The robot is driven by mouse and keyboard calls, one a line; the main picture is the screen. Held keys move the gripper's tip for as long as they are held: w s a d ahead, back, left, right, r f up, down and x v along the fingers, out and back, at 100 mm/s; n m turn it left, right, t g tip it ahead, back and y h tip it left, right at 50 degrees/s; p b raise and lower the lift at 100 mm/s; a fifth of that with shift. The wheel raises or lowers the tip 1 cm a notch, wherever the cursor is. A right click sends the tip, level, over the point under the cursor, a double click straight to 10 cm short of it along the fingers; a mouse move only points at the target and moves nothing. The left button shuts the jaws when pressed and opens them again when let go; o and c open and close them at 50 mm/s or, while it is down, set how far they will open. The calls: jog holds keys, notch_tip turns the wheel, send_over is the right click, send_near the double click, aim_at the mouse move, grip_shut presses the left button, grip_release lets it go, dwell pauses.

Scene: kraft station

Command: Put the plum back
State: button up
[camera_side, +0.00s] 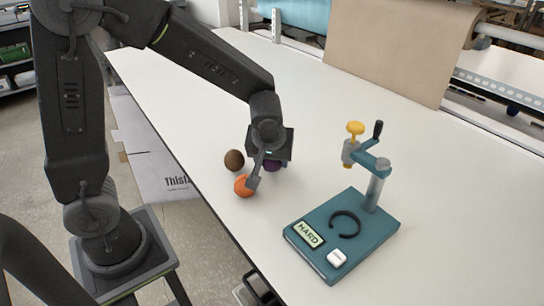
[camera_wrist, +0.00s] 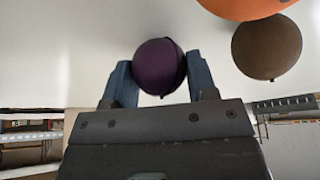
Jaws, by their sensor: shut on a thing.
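The plum (camera_wrist: 159,67) is a dark purple ball between the two fingers of my gripper (camera_wrist: 160,82) in the wrist view. My gripper is shut on it. In the side view only a small purple part of the plum (camera_side: 273,167) shows below my gripper, with the rest hidden by the wrist and fingers. I cannot tell whether it touches the table.
An orange fruit (camera_side: 243,186) and a brown round fruit (camera_side: 234,160) sit on the white table (camera_side: 330,110) close beside my gripper. A teal tester (camera_side: 318,262) with a post, crank and yellow tip stands at the right, its label reading HARD. The table between is clear.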

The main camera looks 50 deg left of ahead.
jog(key=shift+f, duration=0.25)
dwell(0.3)
jog(key=o, duration=1.1)
jog(key=shift+r, duration=0.15)
jog(key=shift+r, duration=3.9)
jog(key=s+r+m+h, duration=0.1)
jog(key=s+m, duration=0.2)
jog(key=s, duration=0.2)
jog(key=s+d+r+m+t+h, duration=0.1)
jog(key=s+r+m, duration=0.1)
jog(key=s, duration=0.4)
jog(key=s+d+r+m+t+h, duration=0.1)
jog(key=s+r+m, duration=0.1)
jog(key=s+m, duration=0.2)
jog(key=shift+s, duration=0.75)
